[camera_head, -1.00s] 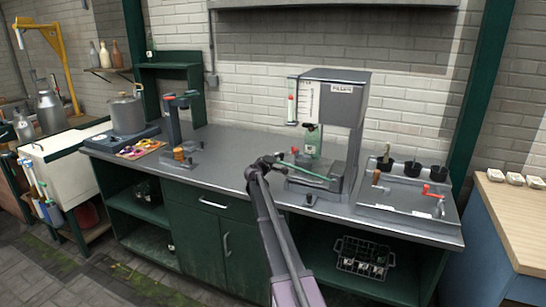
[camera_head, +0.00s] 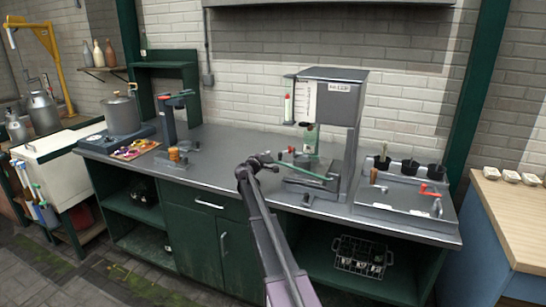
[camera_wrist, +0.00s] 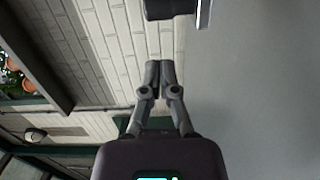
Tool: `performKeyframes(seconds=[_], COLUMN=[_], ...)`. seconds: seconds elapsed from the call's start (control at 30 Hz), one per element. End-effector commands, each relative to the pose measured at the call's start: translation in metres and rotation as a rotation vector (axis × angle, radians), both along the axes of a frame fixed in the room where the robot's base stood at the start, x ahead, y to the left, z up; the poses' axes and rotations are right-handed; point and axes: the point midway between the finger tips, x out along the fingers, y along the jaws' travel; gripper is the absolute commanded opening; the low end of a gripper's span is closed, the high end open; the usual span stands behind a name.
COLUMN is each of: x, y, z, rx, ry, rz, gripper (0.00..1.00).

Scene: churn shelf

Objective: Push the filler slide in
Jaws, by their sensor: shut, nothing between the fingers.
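The filler (camera_head: 340,90) is a grey machine with a labelled head and a column, standing on the right half of the counter. A green bottle (camera_head: 311,139) is under its nozzle. A green bar (camera_head: 312,174) runs slantwise across the front of its base; I cannot tell whether it belongs to the slide. My gripper (camera_head: 266,157) is just left of the filler base, over the counter. In the wrist view my gripper (camera_wrist: 160,68) is shut and empty. A dark rounded part with a metal edge (camera_wrist: 178,9) lies ahead of the fingertips, apart from them; I cannot tell what it is.
A sink unit (camera_head: 405,200) with a red handle and black cups is to the right. The counter (camera_head: 215,170) is clear left of my gripper. A wire crate (camera_head: 358,258) sits below.

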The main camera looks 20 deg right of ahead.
Motion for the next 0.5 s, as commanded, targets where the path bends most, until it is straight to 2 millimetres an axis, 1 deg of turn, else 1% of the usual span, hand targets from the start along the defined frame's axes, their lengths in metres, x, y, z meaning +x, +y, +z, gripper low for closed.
performKeyframes(seconds=[0.03, 0.1, 0.3, 0.5], x=[0.006, -0.009, -0.03, -0.047], y=[0.008, 0.018, 0.047, 0.07], z=[0.0, 0.0, 0.001, 0.001], rx=[-0.001, -0.001, -0.001, 0.0], ry=[0.001, 0.001, 0.001, 0.0], rz=[0.003, 0.002, 0.004, 0.004], gripper=[0.0, 0.0, 0.0, 0.0])
